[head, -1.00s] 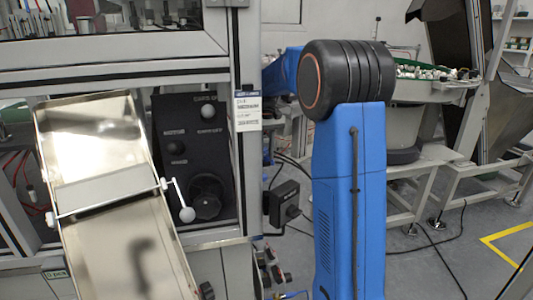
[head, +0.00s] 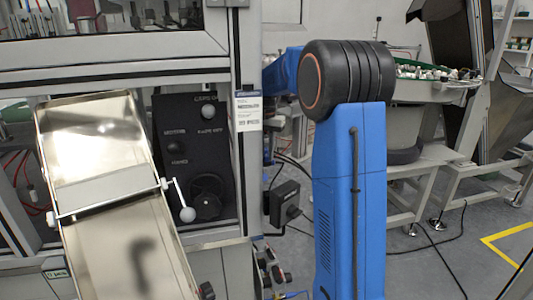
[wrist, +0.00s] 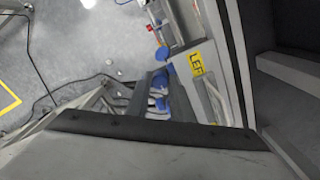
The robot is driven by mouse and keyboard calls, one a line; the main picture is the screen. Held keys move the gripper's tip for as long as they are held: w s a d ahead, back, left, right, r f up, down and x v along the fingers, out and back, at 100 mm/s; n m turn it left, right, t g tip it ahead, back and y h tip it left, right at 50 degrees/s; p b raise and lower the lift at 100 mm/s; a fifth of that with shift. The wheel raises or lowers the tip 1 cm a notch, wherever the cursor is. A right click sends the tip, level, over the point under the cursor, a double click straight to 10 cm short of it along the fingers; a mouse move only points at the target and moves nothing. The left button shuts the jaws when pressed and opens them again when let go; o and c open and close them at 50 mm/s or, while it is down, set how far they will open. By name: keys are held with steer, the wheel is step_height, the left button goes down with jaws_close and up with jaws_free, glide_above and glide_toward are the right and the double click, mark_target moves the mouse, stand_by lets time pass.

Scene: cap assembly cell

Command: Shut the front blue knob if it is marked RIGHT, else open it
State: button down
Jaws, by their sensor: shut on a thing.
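In the wrist view a yellow label (wrist: 196,63) with dark letters reads "LEF", its last part unclear; it sits on a grey rail beside several blue parts. My gripper (wrist: 161,82) shows there as two dark fingers, shut on a blue knob (wrist: 159,88) between them. Another blue part (wrist: 162,54) lies just beyond the fingertips. The knob's exact turn position is too small to tell. In the head view my gripper, the knob and the label are out of sight.
A metal chute (head: 100,180) and a black control panel (head: 193,150) stand at left in the head view. A grey frame post (head: 247,60) stands right of them. Behind are a bowl feeder (head: 430,85) and cables on the floor (head: 440,255).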

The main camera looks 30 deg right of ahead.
stand_by(0.4)
steer(key=c, duration=1.6)
jaws_free()
steer(key=shift+o, duration=0.2)
steer(key=shift+r, duration=0.1)
